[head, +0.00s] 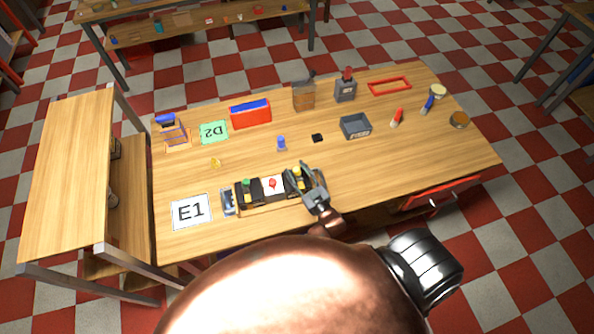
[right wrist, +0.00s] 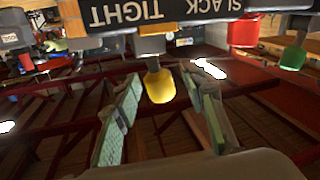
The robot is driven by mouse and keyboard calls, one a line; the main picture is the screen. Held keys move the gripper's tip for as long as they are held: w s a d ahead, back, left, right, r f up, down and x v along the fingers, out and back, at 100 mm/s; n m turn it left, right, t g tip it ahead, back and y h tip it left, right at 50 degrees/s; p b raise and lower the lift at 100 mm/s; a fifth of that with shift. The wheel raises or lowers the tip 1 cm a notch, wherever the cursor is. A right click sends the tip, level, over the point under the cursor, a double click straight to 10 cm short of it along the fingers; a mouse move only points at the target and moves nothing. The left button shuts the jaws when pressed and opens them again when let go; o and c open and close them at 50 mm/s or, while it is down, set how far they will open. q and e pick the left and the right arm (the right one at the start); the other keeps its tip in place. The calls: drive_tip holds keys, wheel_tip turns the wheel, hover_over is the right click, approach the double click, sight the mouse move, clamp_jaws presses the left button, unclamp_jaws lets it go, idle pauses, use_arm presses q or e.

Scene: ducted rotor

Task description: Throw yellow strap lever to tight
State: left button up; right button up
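The yellow strap lever (right wrist: 159,84) points into the gap between the fingers of my right gripper (right wrist: 160,125) in the right wrist view. The fingers are open, one on each side, with gaps between them and the knob. The dark plate (right wrist: 170,18) above the lever reads TIGHT and SLACK upside down. The lever is nearer the TIGHT word. In the head view my right gripper (head: 308,182) is at the right end of the dark fixture (head: 250,194), by the yellow knob (head: 297,170). My left gripper is not in view.
A red knob (head: 272,183) and green knob (head: 246,183) stand left of the gripper on the same fixture. An E1 card (head: 191,211) lies further left. The table's right front is clear.

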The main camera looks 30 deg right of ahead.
clamp_jaws()
idle(0.3)
drive_tip(key=shift+d+m, duration=0.1)
drive_tip(key=shift+m, duration=0.2)
drive_tip(key=m, duration=0.1)
drive_tip(key=d+m+b, duration=0.1)
drive_tip(key=m, duration=0.1)
drive_tip(key=m+t, duration=0.1)
drive_tip(key=shift+s+d+f+b, duration=0.15)
drive_tip(key=shift+s+d+b, duration=0.15)
drive_tip(key=shift+d+b, duration=0.1)
drive_tip(key=shift+s+d+f+m+t+h+b, duration=0.1)
drive_tip(key=shift+d+m+t+h+b, duration=0.15)
drive_tip(key=shift+m, duration=0.6)
drive_tip(key=shift+s+d+f+m+t+h+b, duration=0.1)
drive_tip(key=shift+d+m+t+h+b, duration=0.15)
drive_tip(key=shift+m, duration=0.65)
drive_tip(key=shift+d+f+m+t+h+b, duration=0.1)
drive_tip(key=shift+d+m+h+b, duration=0.2)
drive_tip(key=shift+m, duration=0.55)
unclamp_jaws()
